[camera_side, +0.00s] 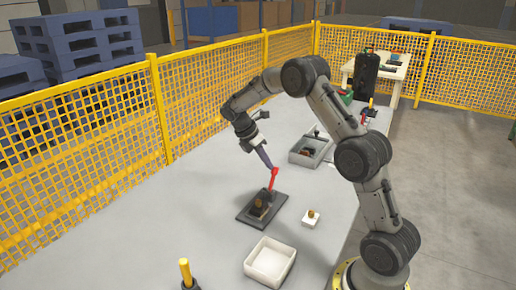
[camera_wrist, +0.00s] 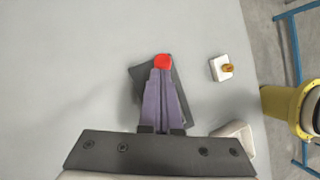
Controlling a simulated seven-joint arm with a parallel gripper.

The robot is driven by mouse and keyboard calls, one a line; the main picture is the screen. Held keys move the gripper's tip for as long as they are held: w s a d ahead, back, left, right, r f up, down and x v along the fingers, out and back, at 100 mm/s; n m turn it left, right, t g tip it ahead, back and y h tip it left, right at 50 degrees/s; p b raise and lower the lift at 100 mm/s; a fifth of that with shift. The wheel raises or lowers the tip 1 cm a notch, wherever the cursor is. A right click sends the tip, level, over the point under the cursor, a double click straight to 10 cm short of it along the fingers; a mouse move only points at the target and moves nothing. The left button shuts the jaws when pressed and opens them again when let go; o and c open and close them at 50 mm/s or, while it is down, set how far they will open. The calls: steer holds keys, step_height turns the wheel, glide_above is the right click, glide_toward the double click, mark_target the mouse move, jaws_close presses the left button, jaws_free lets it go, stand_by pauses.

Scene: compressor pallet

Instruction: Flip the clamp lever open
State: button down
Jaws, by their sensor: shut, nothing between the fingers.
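The clamp lever is red and stands nearly upright, tilted a little, over a dark base plate (camera_side: 247,222) on the grey table. The clamp lever (camera_side: 273,179) rises from a small brownish clamp body (camera_side: 261,201). My gripper (camera_side: 269,165) is shut and empty, its purple fingers pointing down at the lever's top end. In the wrist view the closed fingertips (camera_wrist: 162,72) lie right at the lever's red round end (camera_wrist: 163,61). I cannot tell whether they touch. The fingers hide most of the clamp and part of the plate (camera_wrist: 181,97) there.
A white block with a brass-coloured piece (camera_side: 310,218) sits right of the plate. An empty white tray (camera_side: 270,263) is in front. A grey bin (camera_side: 310,150) with parts stands behind. A yellow-handled item (camera_side: 186,272) is at the front left. Yellow fencing (camera_side: 80,140) runs along the left.

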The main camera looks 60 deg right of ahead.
steer(key=w+v, duration=0.1)
steer(key=v, duration=1.2)
steer(key=shift+d+f, duration=0.1)
steer(key=shift+f, duration=0.05)
steer(key=s+a+r+t, duration=0.2)
steer(key=s+a+r, duration=0.2)
steer(key=r, duration=0.3)
steer(key=s+a+r+t, duration=0.2)
steer(key=s+a+r, duration=0.15)
steer(key=r, duration=0.25)
steer(key=s+a+r+m+t+y, duration=0.1)
steer(key=s+a, duration=0.2)
steer(key=s, duration=0.3)
steer(key=s+a+m+t, duration=0.1)
steer(key=s+a+m, duration=0.15)
steer(key=s, duration=0.25)
steer(key=s+a+f+m+t+y, duration=0.3)
steer(key=s+a+f+m, duration=0.3)
steer(key=s+f+m, duration=0.4)
steer(key=shift+a+f, duration=0.4)
